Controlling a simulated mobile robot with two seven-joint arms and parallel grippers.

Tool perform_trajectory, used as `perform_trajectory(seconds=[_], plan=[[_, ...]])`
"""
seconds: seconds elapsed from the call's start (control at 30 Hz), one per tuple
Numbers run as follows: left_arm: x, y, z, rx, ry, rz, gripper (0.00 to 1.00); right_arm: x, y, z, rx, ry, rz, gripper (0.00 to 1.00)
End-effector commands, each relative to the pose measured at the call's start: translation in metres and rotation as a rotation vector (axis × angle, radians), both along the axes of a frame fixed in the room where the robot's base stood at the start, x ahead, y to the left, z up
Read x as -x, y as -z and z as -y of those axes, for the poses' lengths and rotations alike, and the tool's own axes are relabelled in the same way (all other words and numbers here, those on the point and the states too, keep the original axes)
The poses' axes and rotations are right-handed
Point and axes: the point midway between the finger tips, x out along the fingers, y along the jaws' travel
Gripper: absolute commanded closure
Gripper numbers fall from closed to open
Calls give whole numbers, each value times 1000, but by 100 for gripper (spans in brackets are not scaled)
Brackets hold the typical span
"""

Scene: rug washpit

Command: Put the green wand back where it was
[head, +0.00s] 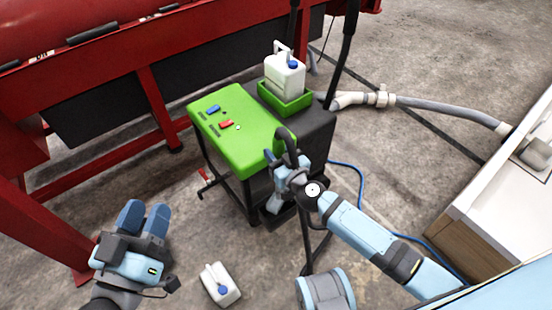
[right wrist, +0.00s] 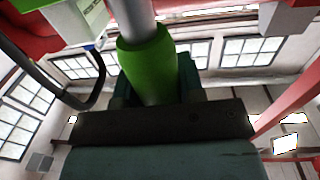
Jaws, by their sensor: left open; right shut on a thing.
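My right gripper (head: 277,166) is at the front right side of the green-topped machine (head: 225,128). In the right wrist view it is shut on the green wand (right wrist: 148,65), whose thick green grip sits between the fingers with a pale grey tube running up from it. In the head view the wand is mostly hidden by the gripper and machine, and I cannot tell whether it touches a holder. My left gripper (head: 143,217) is open and empty over the floor, left of the machine.
A white jug (head: 284,78) stands in a green tray (head: 287,98) at the machine's back. Another white jug (head: 220,286) is on the floor in front. A red frame (head: 152,105) stands behind and left. A grey hose (head: 440,106) and white counter (head: 515,170) are right.

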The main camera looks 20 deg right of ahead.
Motion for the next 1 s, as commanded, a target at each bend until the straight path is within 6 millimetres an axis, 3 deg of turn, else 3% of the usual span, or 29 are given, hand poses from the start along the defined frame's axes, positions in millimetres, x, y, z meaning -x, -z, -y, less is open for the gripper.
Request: perform_trajectory(seconds=[0.03,0.8,0.83,0.93,1.0], plan=[[0,8,1,-5,5,-10,57,0,7,0,-1,0,2,100],[0,15,2,-20,17,-45,57,0,16,0,-2,0,3,100],[0,15,2,-20,17,-45,57,0,17,0,-1,0,1,62],[-1,15,2,-20,16,-43,57,0,17,0,-1,0,1,39],[-1,15,2,-20,16,-43,57,0,17,0,-1,0,1,39]])
